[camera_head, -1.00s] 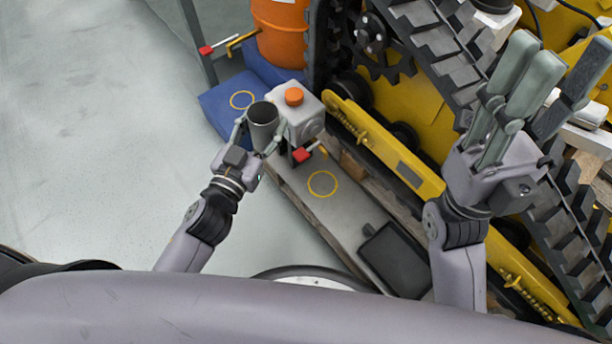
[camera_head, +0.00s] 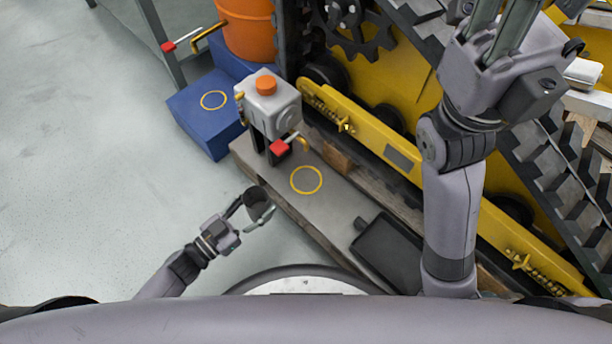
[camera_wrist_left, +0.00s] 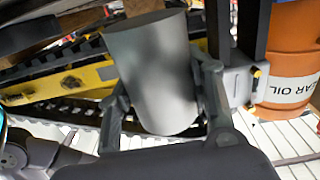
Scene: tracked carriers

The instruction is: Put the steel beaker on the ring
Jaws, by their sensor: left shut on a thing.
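The steel beaker (camera_head: 260,204) is a plain grey cylinder with a dark open mouth. My left gripper (camera_head: 246,208) is shut on it and holds it tilted, left of the grey bench's front edge. In the left wrist view the beaker (camera_wrist_left: 155,75) sits between the two fingers. One yellow ring (camera_head: 306,180) is marked on the grey bench, up and right of the beaker; it is bare. Another yellow ring (camera_head: 214,100) is on the blue block (camera_head: 200,125), also bare. My right gripper (camera_head: 505,30) is at the top right, empty, fingers apart, fingertips cut off by the frame.
An orange drum (camera_head: 246,30) and yellow tracked machinery (camera_head: 375,125) stand behind. The left floor is clear.

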